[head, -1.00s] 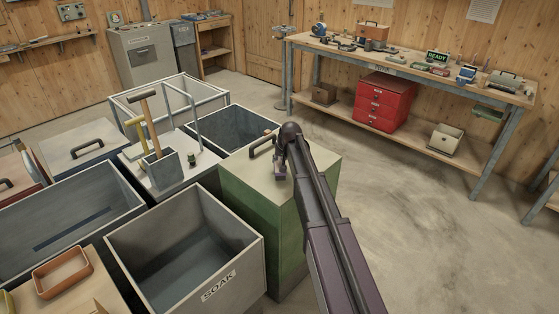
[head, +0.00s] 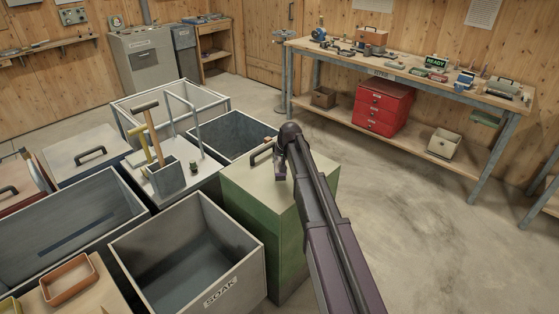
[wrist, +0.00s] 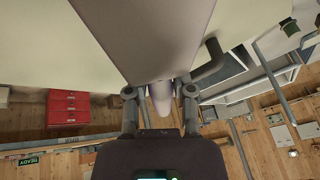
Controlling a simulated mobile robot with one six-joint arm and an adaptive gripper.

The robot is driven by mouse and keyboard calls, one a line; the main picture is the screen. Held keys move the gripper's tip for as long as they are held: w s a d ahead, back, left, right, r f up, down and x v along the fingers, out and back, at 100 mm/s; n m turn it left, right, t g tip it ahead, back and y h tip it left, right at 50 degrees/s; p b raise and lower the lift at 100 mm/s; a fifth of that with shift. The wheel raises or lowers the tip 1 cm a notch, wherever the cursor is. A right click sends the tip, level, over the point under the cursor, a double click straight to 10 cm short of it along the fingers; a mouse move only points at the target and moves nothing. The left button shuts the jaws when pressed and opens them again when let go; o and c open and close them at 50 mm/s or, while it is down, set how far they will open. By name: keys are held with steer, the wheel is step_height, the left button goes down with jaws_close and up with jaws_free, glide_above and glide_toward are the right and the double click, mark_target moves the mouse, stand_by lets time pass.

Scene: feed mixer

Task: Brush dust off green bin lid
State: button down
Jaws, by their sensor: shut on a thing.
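The green bin (head: 243,218) stands in the middle of the head view with a cream lid (head: 305,170) and a dark bar handle (head: 262,153). My gripper (head: 280,172) is over the lid, just right of the handle. In the wrist view my gripper (wrist: 160,103) is shut on a pale, narrow thing (wrist: 161,92), probably the brush handle. A broad grey-brown block (wrist: 145,38) fills the view beyond the fingers, against the cream lid (wrist: 45,35). My arm hides the held thing in the head view, and I cannot tell whether it touches the lid. I cannot make out dust.
The open grey SOAK bin (head: 185,250) is in front left of the green bin. A dark open bin (head: 232,132) is behind it. A caddy with upright handles (head: 168,178) stands on a pale lid to the left. Floor (head: 415,220) is clear at right, before the workbench (head: 410,65).

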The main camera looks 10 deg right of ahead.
steer(key=shift+r, duration=0.1)
steer(key=shift+r+p, duration=1.45)
steer(key=shift+p, duration=0.1)
